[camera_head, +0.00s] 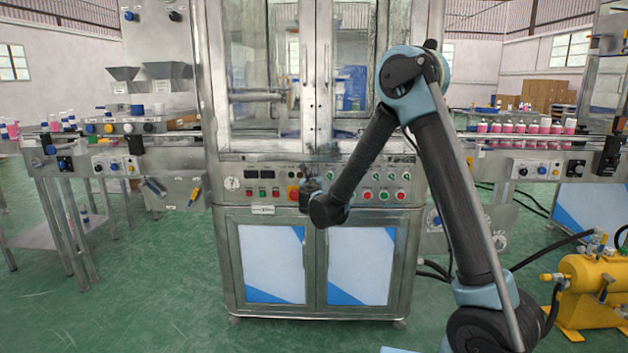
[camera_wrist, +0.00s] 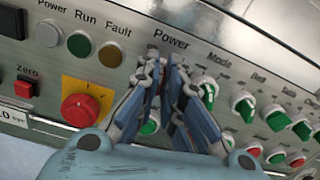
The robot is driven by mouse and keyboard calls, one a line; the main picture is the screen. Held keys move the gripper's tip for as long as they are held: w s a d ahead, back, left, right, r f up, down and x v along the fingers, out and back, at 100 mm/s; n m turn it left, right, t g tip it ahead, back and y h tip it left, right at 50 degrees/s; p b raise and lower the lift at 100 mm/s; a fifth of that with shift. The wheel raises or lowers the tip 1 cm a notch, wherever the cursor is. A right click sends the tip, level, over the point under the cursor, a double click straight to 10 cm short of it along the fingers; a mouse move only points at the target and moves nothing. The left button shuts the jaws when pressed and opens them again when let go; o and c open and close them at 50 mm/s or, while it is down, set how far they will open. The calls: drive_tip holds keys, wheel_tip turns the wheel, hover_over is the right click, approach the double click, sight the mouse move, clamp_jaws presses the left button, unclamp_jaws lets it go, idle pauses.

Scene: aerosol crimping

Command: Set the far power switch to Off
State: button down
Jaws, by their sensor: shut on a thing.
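My gripper (camera_wrist: 166,75) is shut at the control panel, right under the label "Power" (camera_wrist: 170,40) in the wrist view. Its two blue fingers are close together and closed on the power switch there. The fingers hide the switch, so its setting cannot be read. In the head view my gripper (camera_head: 311,190) is small and dark against the panel (camera_head: 342,180) of the steel machine, partly hidden by my own wrist.
A red emergency knob on a yellow plate (camera_wrist: 80,110) is left of my fingers. Several green rotary knobs, such as the Mode knob (camera_wrist: 208,92), are close on the right. The Power, Run and Fault lamps (camera_wrist: 79,44) are at upper left. A yellow tank (camera_head: 590,285) stands at far right.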

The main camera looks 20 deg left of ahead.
drive_tip(key=shift+s+a+f+n, duration=0.1)
drive_tip(key=shift+n, duration=2)
drive_tip(key=c, duration=1.7)
unclamp_jaws()
drive_tip(key=shift+s, duration=0.1)
drive_tip(key=v, duration=1.1)
drive_tip(key=shift+s, duration=0.35)
